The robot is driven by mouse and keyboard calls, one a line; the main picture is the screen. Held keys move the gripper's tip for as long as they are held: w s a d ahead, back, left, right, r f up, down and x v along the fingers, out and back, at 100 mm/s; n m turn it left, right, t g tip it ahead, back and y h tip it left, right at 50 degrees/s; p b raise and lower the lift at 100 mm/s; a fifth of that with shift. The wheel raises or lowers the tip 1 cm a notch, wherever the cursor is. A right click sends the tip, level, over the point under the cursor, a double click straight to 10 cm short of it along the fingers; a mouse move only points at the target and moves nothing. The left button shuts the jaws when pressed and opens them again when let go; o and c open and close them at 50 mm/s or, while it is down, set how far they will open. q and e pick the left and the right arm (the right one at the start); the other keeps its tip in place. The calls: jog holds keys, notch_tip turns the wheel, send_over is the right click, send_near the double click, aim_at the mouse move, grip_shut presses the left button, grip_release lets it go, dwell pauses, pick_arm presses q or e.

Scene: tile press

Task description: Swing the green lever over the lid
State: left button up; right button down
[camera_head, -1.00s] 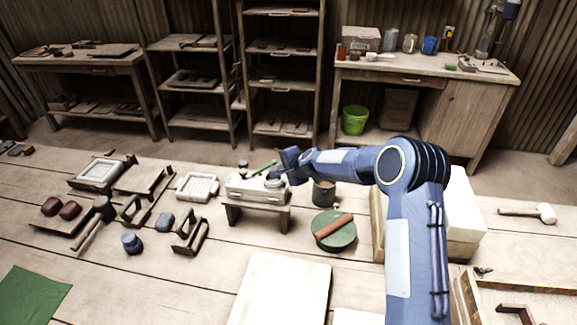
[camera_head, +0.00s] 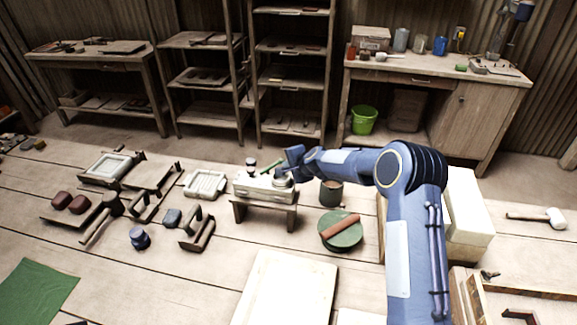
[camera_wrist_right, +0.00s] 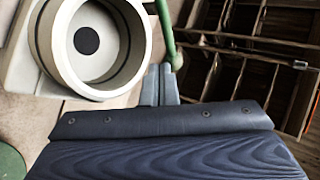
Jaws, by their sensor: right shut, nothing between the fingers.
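The pale press block (camera_head: 250,188) stands on a small wooden bench. The thin green lever (camera_head: 271,165) slants up from it toward my right gripper. In the right wrist view the green lever (camera_wrist_right: 165,28) runs down beside a round pale cup-like part (camera_wrist_right: 96,78) with a dark disc inside; I cannot tell whether that part is the lid. The lever's rounded end lies close to my right fingertips (camera_wrist_right: 160,84), which are shut and empty. Contact between them is unclear. My right gripper (camera_head: 287,160) is above the press's right end. My left gripper is out of view.
A dark pot (camera_head: 331,193) stands just right of the press. A green disc (camera_head: 346,236) with a brown roller lies in front. A pale tile tray (camera_head: 205,184) lies left of the press. A large pale board (camera_head: 285,292) lies at the front.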

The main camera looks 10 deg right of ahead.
jog(key=shift+w, duration=0.2)
jog(key=shift+w+a, duration=0.2)
jog(key=shift+w, duration=0.65)
jog(key=shift+w+a, duration=0.15)
jog(key=shift+w, duration=0.65)
jog(key=shift+r, duration=0.1)
